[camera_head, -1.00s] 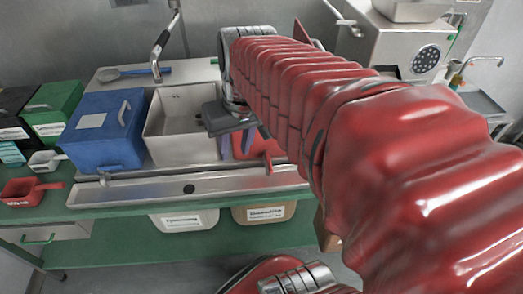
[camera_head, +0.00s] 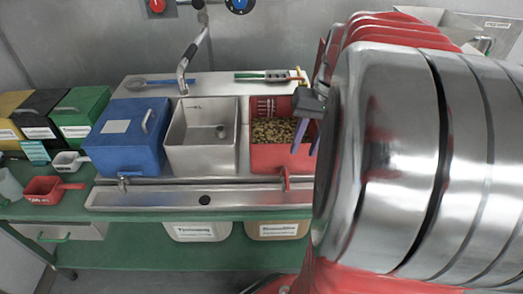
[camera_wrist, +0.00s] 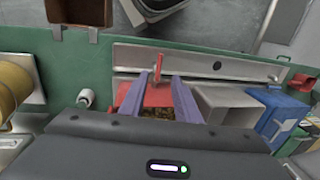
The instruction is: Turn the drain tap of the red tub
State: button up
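The red tub (camera_head: 262,158) holds brown granular contents in the head view. Its red drain tap (camera_head: 286,179) sticks out at the front, over the steel trough. In the wrist view the tub (camera_wrist: 155,97) shows between my fingers, and the tap (camera_wrist: 157,66) stands beyond their tips. My gripper (camera_head: 306,147) hangs at the tub's right side, its purple fingers pointing down. In the wrist view the gripper (camera_wrist: 160,78) is open and empty, its fingers apart. It is not seen touching the tap. My arm hides the area right of the tub.
A steel basin (camera_head: 185,160) and a blue lidded tub (camera_head: 105,165) stand left of the red tub. The steel trough (camera_head: 160,198) runs along their front. A curved faucet (camera_head: 188,60) rises behind. Labelled bins (camera_head: 196,231) sit below. The trough is clear.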

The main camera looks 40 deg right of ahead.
aim_at(288, 185)
jog(key=shift+f, duration=0.1)
jog(key=f, duration=0.4)
jog(key=w+a+f, duration=0.1)
jog(key=f, duration=0.4)
jog(key=a+f, duration=0.1)
jog(key=f, duration=0.3)
jog(key=shift+w+a+f, duration=0.1)
jog(key=shift+w+f, duration=0.05)
jog(key=shift+w, duration=0.15)
grip_shut()
dwell(0.3)
